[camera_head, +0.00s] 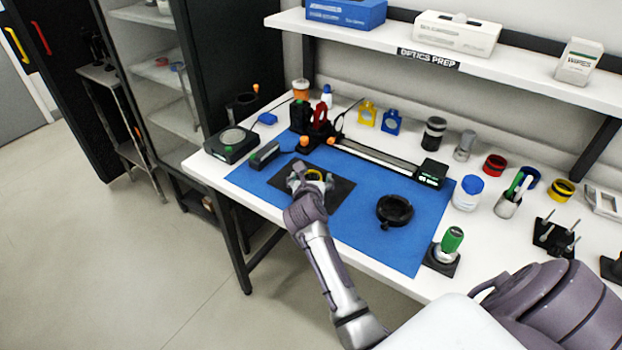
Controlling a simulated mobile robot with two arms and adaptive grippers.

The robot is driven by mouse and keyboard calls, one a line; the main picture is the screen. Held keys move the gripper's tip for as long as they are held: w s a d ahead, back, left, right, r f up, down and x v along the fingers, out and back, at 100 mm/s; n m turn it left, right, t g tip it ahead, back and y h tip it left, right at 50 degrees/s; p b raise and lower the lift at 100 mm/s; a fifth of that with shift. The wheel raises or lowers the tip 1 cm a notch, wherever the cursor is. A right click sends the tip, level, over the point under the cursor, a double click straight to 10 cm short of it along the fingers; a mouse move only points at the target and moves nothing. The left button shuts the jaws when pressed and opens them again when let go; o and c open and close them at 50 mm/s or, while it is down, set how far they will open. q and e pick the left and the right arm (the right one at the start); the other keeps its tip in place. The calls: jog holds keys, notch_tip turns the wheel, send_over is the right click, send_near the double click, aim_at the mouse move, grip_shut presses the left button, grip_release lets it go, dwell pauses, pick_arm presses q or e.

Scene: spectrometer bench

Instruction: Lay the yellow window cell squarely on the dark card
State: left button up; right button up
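The card lies on the blue mat.
The blue mat (400,250) has a black ring (394,210) right of the card. Bare mat lies in front of the black ring.

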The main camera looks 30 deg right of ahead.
jog(key=shift+r, duration=0.2)
jog(key=b+v, duration=0.1)
jog(key=v, duration=0.6)
jog(key=shift+s+a+r, duration=0.1)
jog(key=shift+s+a, duration=0.05)
jog(key=shift+s, duration=0.05)
dwell(1.7)
